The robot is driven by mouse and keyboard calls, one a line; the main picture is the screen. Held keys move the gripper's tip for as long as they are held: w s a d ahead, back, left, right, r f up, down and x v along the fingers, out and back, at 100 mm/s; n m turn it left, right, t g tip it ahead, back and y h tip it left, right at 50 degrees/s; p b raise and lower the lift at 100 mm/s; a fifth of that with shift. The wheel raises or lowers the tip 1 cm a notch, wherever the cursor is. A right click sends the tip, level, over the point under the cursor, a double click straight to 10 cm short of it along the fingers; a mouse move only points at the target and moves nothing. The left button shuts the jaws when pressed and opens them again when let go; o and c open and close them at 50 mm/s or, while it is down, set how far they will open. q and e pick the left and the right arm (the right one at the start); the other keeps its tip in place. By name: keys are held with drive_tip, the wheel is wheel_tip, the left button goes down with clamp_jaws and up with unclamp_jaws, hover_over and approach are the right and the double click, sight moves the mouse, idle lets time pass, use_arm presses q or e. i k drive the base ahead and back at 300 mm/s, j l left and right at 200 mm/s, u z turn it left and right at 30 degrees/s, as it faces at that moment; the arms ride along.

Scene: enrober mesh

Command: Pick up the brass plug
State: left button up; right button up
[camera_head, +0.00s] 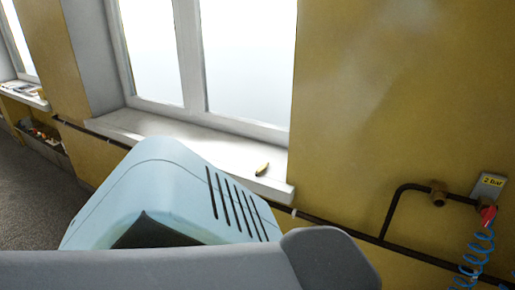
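I cannot make out a brass plug for certain. A brass-coloured fitting (438,193) sits on the dark pipe at the right, beside a grey plate with a yellow "2 bar" label (492,181). A small yellowish object (262,169) lies on the white window sill (230,152); it is too small to identify. Neither of my grippers shows in the head view.
A light blue housing with dark vent slots (165,190) fills the lower middle, partly covered by a grey shape. A blue coiled hose (477,258) hangs from a red connector (488,215). A dark pipe (325,223) runs along the yellow wall. Grey floor shows left.

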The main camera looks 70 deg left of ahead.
sight(263, 167)
drive_tip(key=u, duration=2.35)
drive_tip(key=z, duration=1.3)
drive_tip(key=u, duration=1.3)
drive_tip(key=i+j, duration=0.15)
drive_tip(key=j, duration=0.25)
drive_tip(key=z, duration=0.05)
